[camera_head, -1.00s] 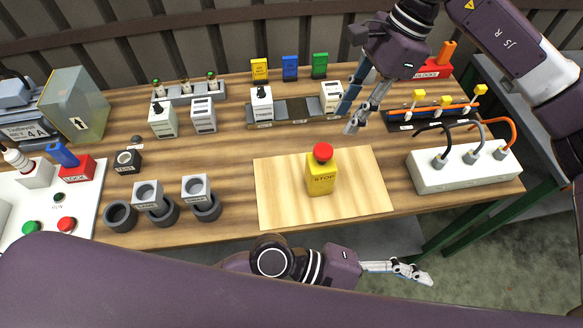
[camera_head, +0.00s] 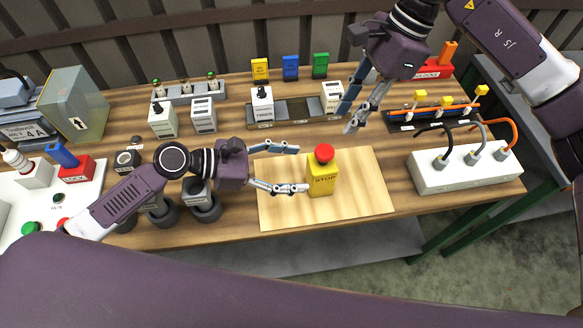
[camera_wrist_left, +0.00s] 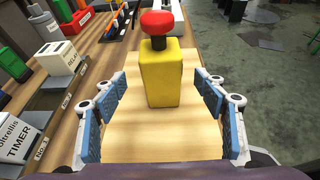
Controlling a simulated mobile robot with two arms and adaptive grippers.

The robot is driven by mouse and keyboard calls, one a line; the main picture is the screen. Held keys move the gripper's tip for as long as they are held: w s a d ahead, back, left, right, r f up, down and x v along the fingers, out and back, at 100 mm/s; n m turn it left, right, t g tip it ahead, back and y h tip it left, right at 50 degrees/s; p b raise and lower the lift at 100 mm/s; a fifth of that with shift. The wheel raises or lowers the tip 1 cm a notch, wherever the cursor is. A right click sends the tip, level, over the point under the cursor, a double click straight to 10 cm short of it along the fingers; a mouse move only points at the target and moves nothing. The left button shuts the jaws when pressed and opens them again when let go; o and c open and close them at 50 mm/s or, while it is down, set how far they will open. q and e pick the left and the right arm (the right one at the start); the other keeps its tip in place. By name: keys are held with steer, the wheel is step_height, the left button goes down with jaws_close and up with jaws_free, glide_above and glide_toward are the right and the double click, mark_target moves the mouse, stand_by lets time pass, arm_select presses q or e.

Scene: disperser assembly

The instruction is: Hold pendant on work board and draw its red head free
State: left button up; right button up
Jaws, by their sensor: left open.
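The yellow pendant (camera_head: 322,180) stands upright on the pale wooden work board (camera_head: 362,190), marked STOP, with its red head (camera_head: 324,153) on top. In the left wrist view the pendant body (camera_wrist_left: 161,80) is centred ahead, and the red head (camera_wrist_left: 161,22) sits on a short dark neck. My left gripper (camera_head: 302,168) is open at the pendant's left side, over the board. Its two blue-padded fingers point at the pendant, one on either side of it in the wrist view, with no visible contact. My right gripper (camera_head: 350,110) hangs behind the board, its fingers apart and empty.
A white socket box (camera_head: 465,170) with cables stands right of the board. Grey blocks and dark rings lie at left, partly behind my left arm. A timer and a rail (camera_head: 296,112) are behind the board. The board around the pendant is clear.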

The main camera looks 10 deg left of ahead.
mark_target(321, 172)
arm_select(q)
steer(key=shift+d+f, duration=0.1)
steer(key=shift+f, duration=0.25)
steer(key=shift+d+f, duration=0.15)
steer(key=shift+d, duration=0.15)
steer(key=x, duration=0.7)
steer(key=shift+a, duration=0.1)
steer(key=shift+c, duration=0.2)
steer(key=c, duration=1.6)
steer(key=shift+c, duration=0.2)
